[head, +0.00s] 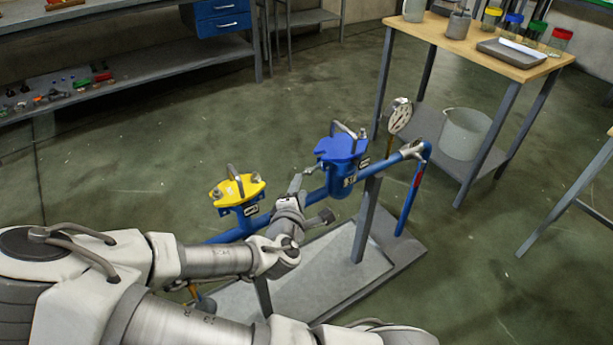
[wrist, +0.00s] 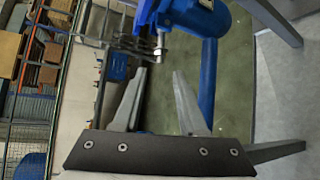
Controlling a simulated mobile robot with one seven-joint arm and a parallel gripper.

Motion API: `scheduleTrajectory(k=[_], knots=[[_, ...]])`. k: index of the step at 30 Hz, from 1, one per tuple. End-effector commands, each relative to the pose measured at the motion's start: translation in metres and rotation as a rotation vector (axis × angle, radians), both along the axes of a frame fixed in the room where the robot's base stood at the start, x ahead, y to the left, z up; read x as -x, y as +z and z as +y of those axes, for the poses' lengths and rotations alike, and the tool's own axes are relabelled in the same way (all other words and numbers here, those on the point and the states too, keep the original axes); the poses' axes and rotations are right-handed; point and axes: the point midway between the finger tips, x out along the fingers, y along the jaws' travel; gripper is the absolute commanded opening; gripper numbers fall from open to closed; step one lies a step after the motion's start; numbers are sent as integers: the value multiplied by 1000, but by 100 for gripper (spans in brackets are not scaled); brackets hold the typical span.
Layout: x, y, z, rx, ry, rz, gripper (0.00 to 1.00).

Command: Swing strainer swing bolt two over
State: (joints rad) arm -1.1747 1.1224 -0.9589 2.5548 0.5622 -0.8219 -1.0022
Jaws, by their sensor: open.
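In the head view, a strainer with a blue lid (head: 342,150) stands on the blue pipe line, with a handle on top. A second strainer with a yellow lid (head: 238,188) stands to its left. My gripper (wrist: 159,74) is open, its two fingers apart and nothing between them. In the wrist view, a small metallic swing bolt (wrist: 158,42) shows just beyond the fingertips, beside the blue strainer body (wrist: 196,18). I cannot tell which numbered bolt it is. In the head view my wrist hides part of the pipe between the strainers.
The pipe frame stands on a grey base plate (head: 408,248). A wooden-topped table (head: 460,46) with jars and a tray stands behind, with a bucket (head: 464,134) below.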

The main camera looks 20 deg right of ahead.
Motion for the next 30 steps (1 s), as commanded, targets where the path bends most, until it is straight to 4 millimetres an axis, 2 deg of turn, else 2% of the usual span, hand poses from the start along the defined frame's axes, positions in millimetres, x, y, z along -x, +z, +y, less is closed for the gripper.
scheduleTrajectory(k=[1,9,16,21,30], knots=[[-9,-8,-7,-3,-6,-4,42],[-54,-20,-32,0,-4,-1,42],[-84,-29,-49,-1,-2,-2,42],[-95,-31,-54,0,-1,0,42],[-96,-31,-55,0,-1,0,42]])
